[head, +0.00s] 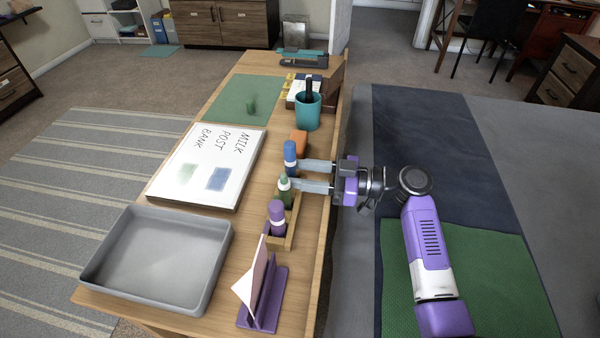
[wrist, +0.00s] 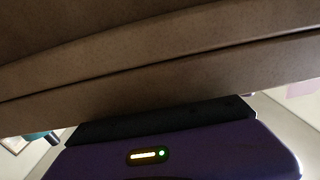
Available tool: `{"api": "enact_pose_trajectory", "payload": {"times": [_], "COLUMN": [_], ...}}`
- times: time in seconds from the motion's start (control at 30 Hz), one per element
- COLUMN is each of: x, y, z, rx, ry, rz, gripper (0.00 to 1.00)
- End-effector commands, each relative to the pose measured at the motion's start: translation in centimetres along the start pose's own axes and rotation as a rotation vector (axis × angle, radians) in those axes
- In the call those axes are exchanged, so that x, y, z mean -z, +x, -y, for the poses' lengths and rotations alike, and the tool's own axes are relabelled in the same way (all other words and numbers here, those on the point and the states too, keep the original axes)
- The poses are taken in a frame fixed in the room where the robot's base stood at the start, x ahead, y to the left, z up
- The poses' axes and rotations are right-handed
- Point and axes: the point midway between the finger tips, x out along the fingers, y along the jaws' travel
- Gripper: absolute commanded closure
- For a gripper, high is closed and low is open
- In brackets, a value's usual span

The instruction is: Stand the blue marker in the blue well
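The blue marker (head: 290,156) stands upright at the far end of the row of markers in the head view. I cannot tell whether its foot is inside a well. A green marker (head: 284,192) and a purple marker (head: 277,214) stand nearer, in the wooden holder (head: 291,229). My gripper (head: 298,175) reaches in from the right with its two fingers apart. The far finger's tip is beside the blue marker and the near one's is by the green marker. Nothing shows between the fingers. The wrist view shows no marker or holder.
An orange block (head: 299,141) and a teal cup (head: 307,113) stand beyond the blue marker. A whiteboard (head: 209,165) lies to the left. A grey tray (head: 158,258) and a purple letter stand (head: 265,300) are nearer. A green mat (head: 240,95) lies farther back.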

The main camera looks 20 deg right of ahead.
Motion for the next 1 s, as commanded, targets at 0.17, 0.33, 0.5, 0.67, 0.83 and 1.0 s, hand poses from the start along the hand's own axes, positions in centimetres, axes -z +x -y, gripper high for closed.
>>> {"api": "enact_pose_trajectory", "payload": {"times": [0.17,0.33,0.5,0.67,0.83,1.0], "x": [0.2,0.7,0.5,0.6,0.6,0.6], "y": [0.0,-0.6,-4.4,-7.8,-10.4,-11.8], "z": [0.0,-0.1,-0.1,-0.1,-0.1,0.0], "rx": [0.0,-0.003,-0.005,-0.003,-0.001,-0.001], "ry": [0.0,0.002,0.001,0.001,0.001,0.0], "rz": [0.0,0.0,0.0,-0.001,-0.001,0.0], "gripper": [0.58,0.58,0.58,0.58,0.58,0.58]}}
